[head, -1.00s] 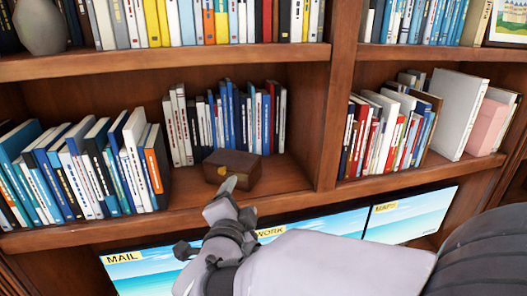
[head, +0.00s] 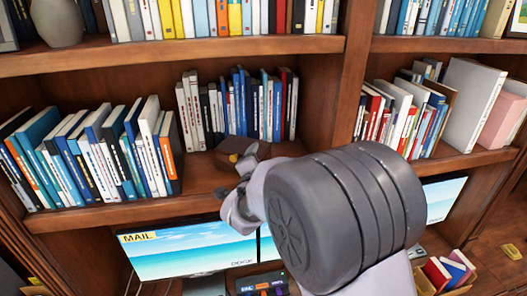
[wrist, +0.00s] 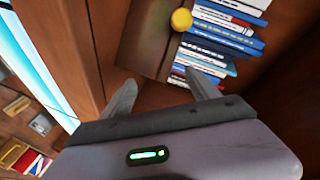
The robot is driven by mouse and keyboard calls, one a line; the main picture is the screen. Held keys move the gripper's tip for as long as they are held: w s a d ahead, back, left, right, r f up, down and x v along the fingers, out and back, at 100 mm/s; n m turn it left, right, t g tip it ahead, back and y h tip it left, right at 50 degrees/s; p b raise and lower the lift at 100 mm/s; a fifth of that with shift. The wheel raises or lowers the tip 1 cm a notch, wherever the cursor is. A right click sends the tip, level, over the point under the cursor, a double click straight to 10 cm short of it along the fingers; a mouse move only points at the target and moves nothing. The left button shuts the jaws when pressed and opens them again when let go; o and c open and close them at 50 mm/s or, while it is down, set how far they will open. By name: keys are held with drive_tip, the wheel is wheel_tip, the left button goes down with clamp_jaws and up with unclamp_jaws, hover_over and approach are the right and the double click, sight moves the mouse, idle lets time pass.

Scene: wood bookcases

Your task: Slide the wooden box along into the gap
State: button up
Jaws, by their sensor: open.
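The wooden box (head: 238,150) is dark brown and sits on the middle shelf in front of a row of books. My arm hides its lower right part in the head view. In the wrist view the box (wrist: 146,40) shows at the top with a round yellow knob on it. My gripper (wrist: 161,91) is open, its two fingers apart with nothing held between them. The fingertips are close to the box; I cannot tell whether they touch it. In the head view my gripper (head: 230,196) is at the shelf's front edge, mostly hidden by my wrist.
Leaning books (head: 95,150) fill the shelf to the left, and upright books (head: 240,105) stand behind the box. A vertical divider (head: 350,75) bounds the bay on the right, with bare shelf beside the box partly hidden. A monitor (head: 185,248) stands below the shelf.

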drive_tip(key=shift+x, duration=1)
drive_tip(key=shift+s+d, duration=0.1)
drive_tip(key=shift+s, duration=0.05)
clamp_jaws()
drive_tip(key=shift+d, duration=0.1)
